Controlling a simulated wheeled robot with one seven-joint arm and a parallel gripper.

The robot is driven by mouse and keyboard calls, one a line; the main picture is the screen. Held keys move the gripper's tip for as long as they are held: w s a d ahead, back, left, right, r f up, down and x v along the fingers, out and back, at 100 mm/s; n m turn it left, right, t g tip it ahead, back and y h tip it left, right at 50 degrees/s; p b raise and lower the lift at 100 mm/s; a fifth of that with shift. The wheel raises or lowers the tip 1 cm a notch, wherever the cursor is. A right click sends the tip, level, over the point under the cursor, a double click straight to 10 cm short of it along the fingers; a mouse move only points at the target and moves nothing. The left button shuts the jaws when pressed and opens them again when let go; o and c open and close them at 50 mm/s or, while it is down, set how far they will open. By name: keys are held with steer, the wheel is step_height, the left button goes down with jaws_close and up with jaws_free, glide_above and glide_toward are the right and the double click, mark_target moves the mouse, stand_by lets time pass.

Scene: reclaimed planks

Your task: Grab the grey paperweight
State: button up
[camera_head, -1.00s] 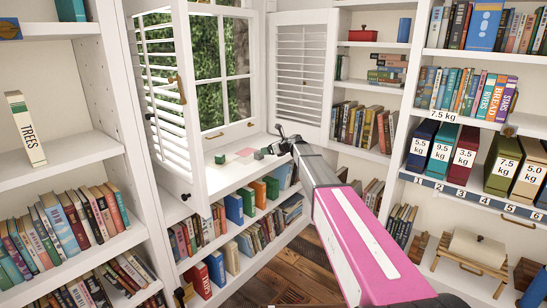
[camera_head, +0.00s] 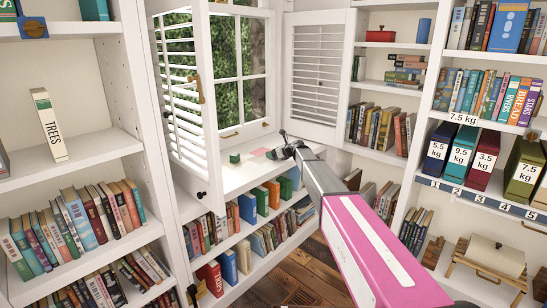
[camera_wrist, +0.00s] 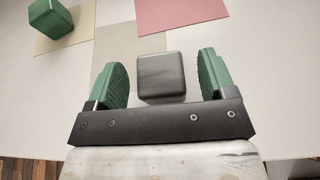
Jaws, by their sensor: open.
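The grey paperweight (camera_wrist: 160,77) is a dark grey rounded cube on the white window-seat surface, close to a tan patch in the wrist view. My gripper (camera_wrist: 160,82) is open, with one green-padded finger on each side of it and gaps between pads and cube. In the head view my gripper (camera_head: 282,144) reaches over the white sill; the grey cube cannot be made out there behind it.
A green cube (camera_wrist: 50,20) stands on a yellowish mat (camera_wrist: 62,25) at upper left in the wrist view. A pink mat (camera_wrist: 180,14) lies beyond the paperweight. An open louvred shutter (camera_head: 186,105) stands left of the sill (camera_head: 235,177). Bookshelves flank both sides.

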steer(key=shift+w+a+f, duration=0.15)
steer(key=shift+w+a, duration=0.1)
steer(key=c, duration=1.1)
